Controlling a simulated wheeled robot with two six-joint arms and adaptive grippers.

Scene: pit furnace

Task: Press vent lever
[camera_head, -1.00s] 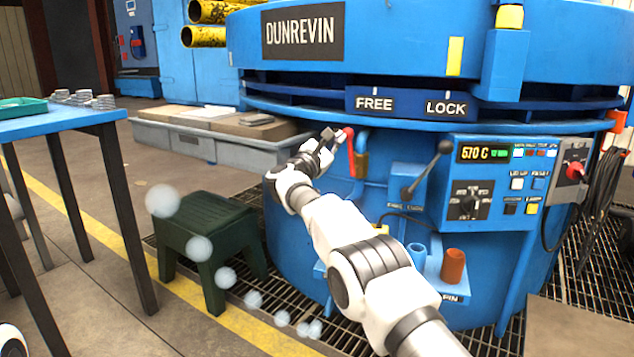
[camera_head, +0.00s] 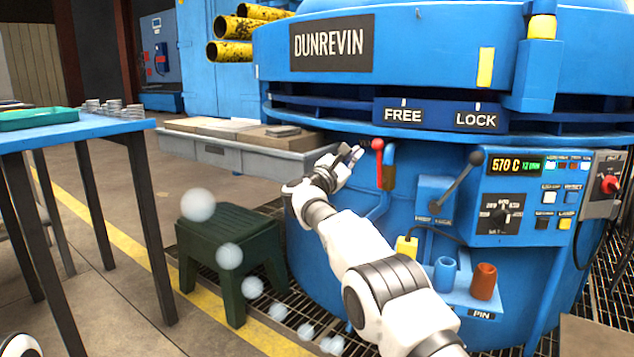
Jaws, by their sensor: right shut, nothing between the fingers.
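A small lever with a red knob (camera_head: 377,145) stands upright at the left front of the blue furnace (camera_head: 330,205), beside a short blue pipe. No label shows on it. Another lever, grey with a black knob (camera_head: 475,158), slants up to the right on the furnace front. My right gripper (camera_head: 357,153) is shut and empty, just left of the red knob. A small gap seems to separate them, but depth is hard to judge. My left gripper is not in view.
A control panel (camera_head: 512,165) and blue and orange cups (camera_head: 484,282) are on the furnace front. A grey tray (camera_head: 215,150) and blue table (camera_head: 80,130) lie farther left.

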